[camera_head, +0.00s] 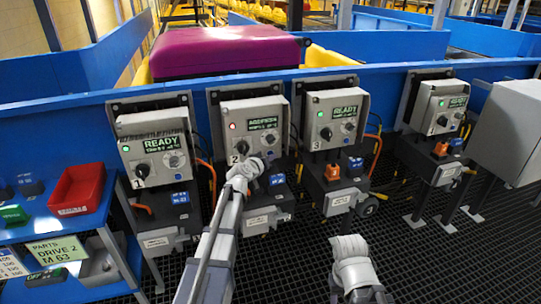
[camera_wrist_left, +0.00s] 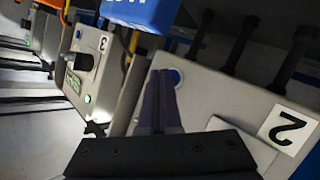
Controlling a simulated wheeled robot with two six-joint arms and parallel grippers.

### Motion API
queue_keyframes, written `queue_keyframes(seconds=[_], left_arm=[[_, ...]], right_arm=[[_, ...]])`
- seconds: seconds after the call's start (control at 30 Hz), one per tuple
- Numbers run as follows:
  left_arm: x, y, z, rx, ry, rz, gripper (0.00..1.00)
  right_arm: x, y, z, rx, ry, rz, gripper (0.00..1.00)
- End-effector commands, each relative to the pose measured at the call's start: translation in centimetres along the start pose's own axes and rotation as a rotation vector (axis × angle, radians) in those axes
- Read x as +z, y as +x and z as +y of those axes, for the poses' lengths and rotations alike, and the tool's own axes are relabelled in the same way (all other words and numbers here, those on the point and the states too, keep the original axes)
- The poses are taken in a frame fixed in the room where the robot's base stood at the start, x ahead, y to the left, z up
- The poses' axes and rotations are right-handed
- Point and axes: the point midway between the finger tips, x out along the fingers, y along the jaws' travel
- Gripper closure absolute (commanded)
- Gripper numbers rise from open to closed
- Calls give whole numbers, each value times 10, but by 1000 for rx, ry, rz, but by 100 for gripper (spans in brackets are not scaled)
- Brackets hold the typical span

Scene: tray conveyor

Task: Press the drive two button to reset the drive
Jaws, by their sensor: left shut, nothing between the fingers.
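The drive two box (camera_head: 252,136) is grey, with a red lamp lit, a green-lettered screen and a "2" label low on its front. In the left wrist view the "2" label (camera_wrist_left: 287,130) sits at right on the grey panel (camera_wrist_left: 222,95). A round blue button (camera_wrist_left: 176,77) with a pale ring shows beside the fingertips, partly hidden by them. My left gripper (camera_wrist_left: 159,75) is shut and empty, its tips close to the button; I cannot tell if they touch. In the head view my left wrist (camera_head: 247,167) covers the box's lower front. My right gripper's fingers are not visible.
Drive one box (camera_head: 155,150) and drive three box (camera_head: 333,120) flank drive two, both reading READY with green lamps. A blue motor tag (camera_head: 277,180) is just below drive two. A red bin (camera_head: 78,188) stands left. A purple suitcase (camera_head: 225,50) lies behind.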

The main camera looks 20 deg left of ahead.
Motion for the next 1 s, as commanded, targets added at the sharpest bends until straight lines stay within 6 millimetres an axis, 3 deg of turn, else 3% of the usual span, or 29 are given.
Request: queue_keyframes(seconds=[1.0], left_arm=[[-4, 6, -4, -1, 0, 1, 100]], right_arm=[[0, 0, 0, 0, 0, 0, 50]])
